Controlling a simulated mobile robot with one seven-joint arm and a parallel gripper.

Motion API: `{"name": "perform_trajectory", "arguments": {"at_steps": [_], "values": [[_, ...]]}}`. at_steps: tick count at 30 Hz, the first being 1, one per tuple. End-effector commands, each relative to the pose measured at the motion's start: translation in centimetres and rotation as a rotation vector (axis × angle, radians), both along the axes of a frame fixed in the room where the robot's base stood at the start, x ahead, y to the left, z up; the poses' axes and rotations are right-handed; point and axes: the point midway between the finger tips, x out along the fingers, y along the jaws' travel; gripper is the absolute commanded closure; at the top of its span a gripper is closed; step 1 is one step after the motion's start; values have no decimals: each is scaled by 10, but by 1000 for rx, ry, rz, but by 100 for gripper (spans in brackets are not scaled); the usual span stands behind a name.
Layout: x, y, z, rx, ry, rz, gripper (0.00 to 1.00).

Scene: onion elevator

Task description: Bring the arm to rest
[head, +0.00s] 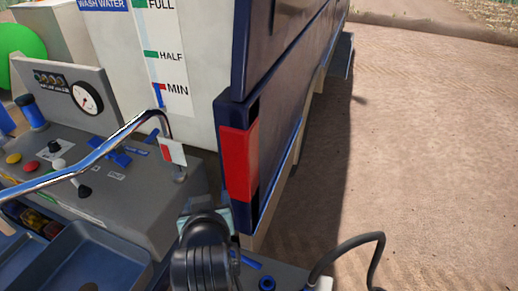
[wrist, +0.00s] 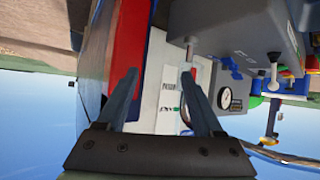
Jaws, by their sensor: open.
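Beyond the fingers are a white panel (wrist: 153,118) and a red strip (wrist: 126,45). In the head view my dark arm rises from the bottom centre, close to the lower end of a dark blue post with a red plate (head: 240,160). The fingers cannot be made out clearly there. I cannot tell whether the arm touches anything.
A grey control console (head: 110,190) with knobs, levers and a dial gauge (head: 87,97) stands at left. A bent chrome rail (head: 95,152) crosses in front of it. A white wash water tank (head: 120,60) stands behind. Bare dirt ground (head: 430,140) lies open at right.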

Motion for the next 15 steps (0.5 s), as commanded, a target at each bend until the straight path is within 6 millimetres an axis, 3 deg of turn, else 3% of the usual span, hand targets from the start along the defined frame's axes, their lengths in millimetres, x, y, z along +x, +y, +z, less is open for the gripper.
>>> {"name": "perform_trajectory", "arguments": {"at_steps": [1, 4, 7, 11, 15], "values": [[11, -7, 42, 24, -109, -20, 32], [21, -21, 117, 64, -310, -51, 32], [17, -37, 193, 101, -513, -79, 32], [-6, -58, 287, 140, -780, -112, 32], [-50, -78, 373, 170, -1047, -136, 32]]}}
